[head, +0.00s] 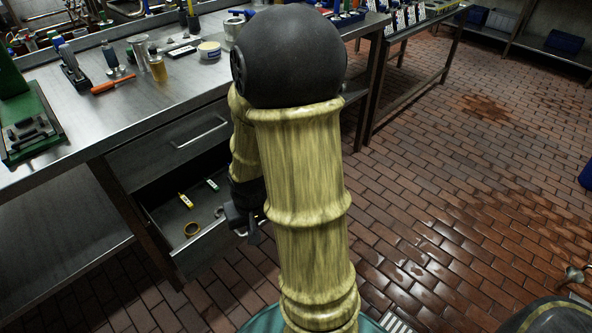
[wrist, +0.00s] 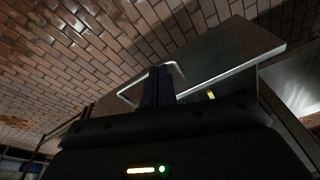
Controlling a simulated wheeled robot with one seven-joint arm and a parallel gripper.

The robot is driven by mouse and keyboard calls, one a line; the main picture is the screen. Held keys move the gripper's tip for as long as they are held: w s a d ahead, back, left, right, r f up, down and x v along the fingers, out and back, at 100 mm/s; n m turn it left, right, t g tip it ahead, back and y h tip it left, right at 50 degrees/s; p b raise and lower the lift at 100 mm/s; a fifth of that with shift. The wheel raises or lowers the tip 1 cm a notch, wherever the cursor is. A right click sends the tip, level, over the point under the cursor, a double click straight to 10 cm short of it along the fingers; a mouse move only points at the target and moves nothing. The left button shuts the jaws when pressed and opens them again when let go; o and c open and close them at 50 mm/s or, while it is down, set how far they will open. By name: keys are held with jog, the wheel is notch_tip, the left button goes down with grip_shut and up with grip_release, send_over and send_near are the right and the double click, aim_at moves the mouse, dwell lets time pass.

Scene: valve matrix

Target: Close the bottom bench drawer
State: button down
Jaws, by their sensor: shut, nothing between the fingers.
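The bottom bench drawer (head: 178,262) is pulled out below the closed upper drawer (head: 170,150) in the head view. Its front panel (wrist: 225,55) and pale handle (wrist: 126,97) show in the wrist view. My gripper (head: 250,235) is at the drawer's front, by the handle, partly hidden by my arm in the head view. In the wrist view its dark fingers (wrist: 157,85) are together and empty, overlapping the handle in the picture. I cannot tell whether they touch the handle or panel.
The metal bench top (head: 120,105) carries tools and jars. The brick floor (head: 450,190) to the right is largely clear.

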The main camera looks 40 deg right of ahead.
jog(key=s+d+r+m+t+p, duration=0.1)
jog(key=d+m+t+p, duration=0.6)
jog(key=d, duration=1.6)
jog(key=m+p, duration=0.4)
jog(key=m, duration=0.2)
jog(key=shift+s+d+m+y, duration=0.2)
jog(key=shift+s+m+y, duration=0.15)
jog(key=shift+m+y, duration=0.05)
jog(key=w+f, duration=0.6)
jog(key=w, duration=0.5)
jog(key=shift+w+a+f+b, duration=0.15)
jog(key=shift+a+f+b, duration=0.15)
jog(key=shift+a+b, duration=0.15)
jog(key=shift+w, duration=0.1)
